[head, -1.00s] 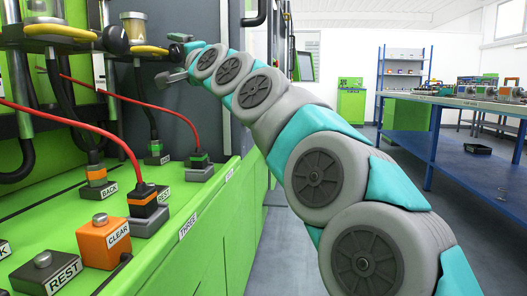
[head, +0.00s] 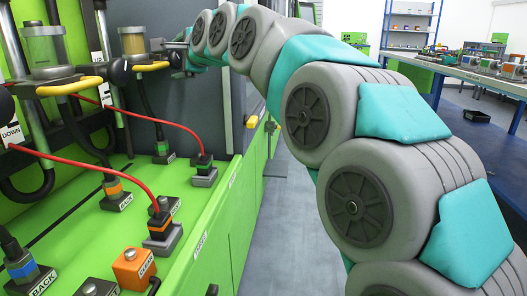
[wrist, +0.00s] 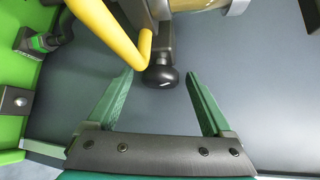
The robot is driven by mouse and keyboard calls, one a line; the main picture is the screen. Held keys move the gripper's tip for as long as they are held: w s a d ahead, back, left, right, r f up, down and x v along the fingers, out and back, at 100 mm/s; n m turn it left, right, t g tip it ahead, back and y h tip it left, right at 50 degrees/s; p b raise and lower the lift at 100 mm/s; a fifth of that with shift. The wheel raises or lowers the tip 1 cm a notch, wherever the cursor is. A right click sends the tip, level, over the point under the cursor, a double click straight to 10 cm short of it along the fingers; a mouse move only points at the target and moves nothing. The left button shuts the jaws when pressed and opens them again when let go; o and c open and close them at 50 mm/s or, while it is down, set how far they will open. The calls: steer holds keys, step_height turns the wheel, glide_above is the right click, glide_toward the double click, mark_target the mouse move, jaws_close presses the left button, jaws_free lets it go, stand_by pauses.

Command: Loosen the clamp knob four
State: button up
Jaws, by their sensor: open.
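A black rounded clamp knob (wrist: 160,78) shows in the wrist view, at the end of a dark stem beside a bent yellow handle (wrist: 108,32). No number is readable on it. My gripper (wrist: 161,73) is open, its two green fingers pointing at the knob. The knob lies between the fingertips in the picture, with a gap on each side; whether it is between them in depth I cannot tell. In the head view my gripper (head: 176,57) is by the farther clamp with a yellow handle (head: 152,67), and its knob is mostly hidden there.
Red cables arc over the green bench (head: 95,220) with labelled connectors. A dark panel stands behind the clamps.

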steer(key=shift+r+m+g+p, duration=0.55)
steer(key=shift+g+p, duration=0.25)
steer(key=shift+p, duration=0.4)
steer(key=f+b+v, duration=0.1)
steer(key=b+v, duration=0.1)
steer(key=v, duration=0.6)
steer(key=s+d+f+n+g+h, duration=0.2)
steer(key=d+f, duration=0.5)
steer(key=f, duration=0.4)
steer(key=s+d+f+n+g+h, duration=0.2)
steer(key=s+d+f+n+h, duration=0.2)
steer(key=f, duration=0.8)
steer(key=shift+s+d, duration=1.15)
steer(key=shift+d, duration=0.8)
